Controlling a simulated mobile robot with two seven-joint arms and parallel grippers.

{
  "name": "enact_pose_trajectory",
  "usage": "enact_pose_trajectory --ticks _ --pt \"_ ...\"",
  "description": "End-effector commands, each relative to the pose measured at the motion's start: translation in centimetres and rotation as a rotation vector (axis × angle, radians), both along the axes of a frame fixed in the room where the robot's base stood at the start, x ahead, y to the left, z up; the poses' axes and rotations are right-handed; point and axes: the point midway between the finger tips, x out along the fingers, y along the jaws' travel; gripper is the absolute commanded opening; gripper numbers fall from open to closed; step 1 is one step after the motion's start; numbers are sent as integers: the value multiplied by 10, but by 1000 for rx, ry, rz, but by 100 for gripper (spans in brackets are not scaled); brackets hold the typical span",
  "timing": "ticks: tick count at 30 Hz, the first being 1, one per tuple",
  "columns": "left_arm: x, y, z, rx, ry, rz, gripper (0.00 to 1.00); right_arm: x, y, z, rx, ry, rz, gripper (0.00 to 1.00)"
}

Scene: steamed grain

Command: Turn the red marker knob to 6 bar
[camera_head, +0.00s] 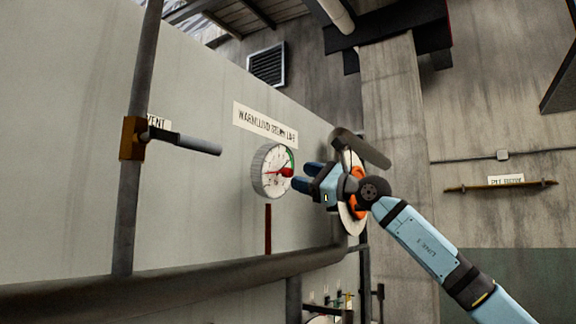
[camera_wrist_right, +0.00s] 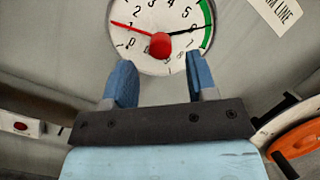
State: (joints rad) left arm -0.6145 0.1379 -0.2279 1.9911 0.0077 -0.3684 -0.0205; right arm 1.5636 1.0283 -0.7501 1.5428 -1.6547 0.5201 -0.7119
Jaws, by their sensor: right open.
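The round white gauge (camera_head: 270,172) is on the pale wall under a lettered sign. Its red marker knob (camera_head: 286,172) sticks out from the middle of the face. In the right wrist view the red knob (camera_wrist_right: 159,46) shows at the lower middle of the dial (camera_wrist_right: 150,18). A red hand points up left near 1, and a black hand points right near 6. My right gripper (camera_head: 305,177) is open just in front of the gauge. In the wrist view its blue fingers (camera_wrist_right: 160,60) stand wide apart either side of the knob, not touching it. My left gripper is out of view.
A grey vent handle (camera_head: 186,142) sticks out from an upright pipe at the left. A thick horizontal pipe (camera_head: 180,285) runs below the gauge. An orange and white round fitting (camera_wrist_right: 300,140) and a dark lever (camera_head: 362,148) are close right of my gripper.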

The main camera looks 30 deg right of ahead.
Motion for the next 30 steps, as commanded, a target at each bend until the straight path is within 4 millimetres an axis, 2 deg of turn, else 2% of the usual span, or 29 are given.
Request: enact_pose_trajectory --ticks 1,3,9,20,23,27,30 --pt "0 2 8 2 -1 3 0 9 5 8 1 1 2 52" --pt "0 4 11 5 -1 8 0 19 10 11 1 0 1 52" --pt "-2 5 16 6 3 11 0 38 20 14 0 1 1 52" --pt "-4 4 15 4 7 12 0 43 21 14 0 -1 -1 52" --pt "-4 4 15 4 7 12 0 43 21 14 0 -1 -1 34" --pt "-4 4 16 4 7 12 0 43 21 14 0 -1 -1 3" --pt "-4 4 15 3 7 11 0 43 21 14 1 0 0 3"
